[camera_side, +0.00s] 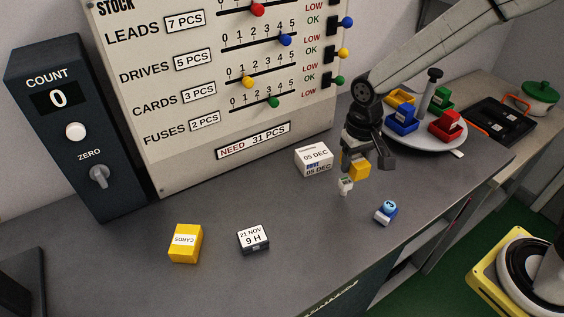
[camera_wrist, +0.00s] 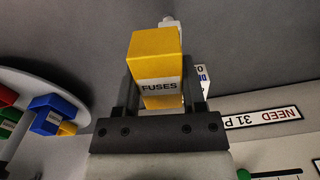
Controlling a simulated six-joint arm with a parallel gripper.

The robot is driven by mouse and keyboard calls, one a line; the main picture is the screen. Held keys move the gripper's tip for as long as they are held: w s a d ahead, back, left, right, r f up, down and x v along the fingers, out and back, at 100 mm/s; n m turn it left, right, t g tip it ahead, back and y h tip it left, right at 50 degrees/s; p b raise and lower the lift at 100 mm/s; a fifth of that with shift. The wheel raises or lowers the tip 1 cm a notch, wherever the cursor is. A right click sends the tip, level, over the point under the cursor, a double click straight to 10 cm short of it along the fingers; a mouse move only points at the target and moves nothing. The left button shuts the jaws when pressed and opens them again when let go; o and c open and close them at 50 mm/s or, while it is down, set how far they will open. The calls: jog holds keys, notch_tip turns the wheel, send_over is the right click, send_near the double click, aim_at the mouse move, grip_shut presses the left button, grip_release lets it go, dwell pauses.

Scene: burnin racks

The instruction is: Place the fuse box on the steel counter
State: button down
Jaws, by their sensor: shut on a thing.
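The fuse box is a yellow block labelled FUSES, seen large in the wrist view (camera_wrist: 157,62) and partly in the side view (camera_side: 359,169). My gripper (camera_side: 367,158) is shut on it, with a dark finger on each side of it in the wrist view (camera_wrist: 159,95). The box appears to be held just above the dark grey counter (camera_side: 320,230); I cannot tell the exact gap. A small pale object (camera_side: 345,185) shows just below and left of it in the side view.
A white 05 DEC box (camera_side: 313,158) stands close left of my gripper. A blue-topped item (camera_side: 386,212) is in front. A yellow CARDS box (camera_side: 185,243) and a dark 21 NOV block (camera_side: 253,241) lie left. A round tray (camera_side: 430,146) with coloured boxes is right. The front middle is clear.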

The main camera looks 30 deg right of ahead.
jog(key=w+d+n, duration=0.2)
jog(key=d, duration=0.4)
jog(key=shift+d+f, duration=0.25)
jog(key=shift+f, duration=0.1)
jog(key=shift+a, duration=0.15)
jog(key=s+a+r+m, duration=0.1)
jog(key=s+a+m, duration=0.2)
jog(key=s+a, duration=0.3)
jog(key=s+a+r+m, duration=0.1)
jog(key=s+a+m, duration=0.3)
jog(key=a, duration=0.9)
jog(key=shift+s+a, duration=0.15)
jog(key=shift+s, duration=0.7)
jog(key=shift+f, duration=2.85)
jog(key=shift+f, duration=0.1)
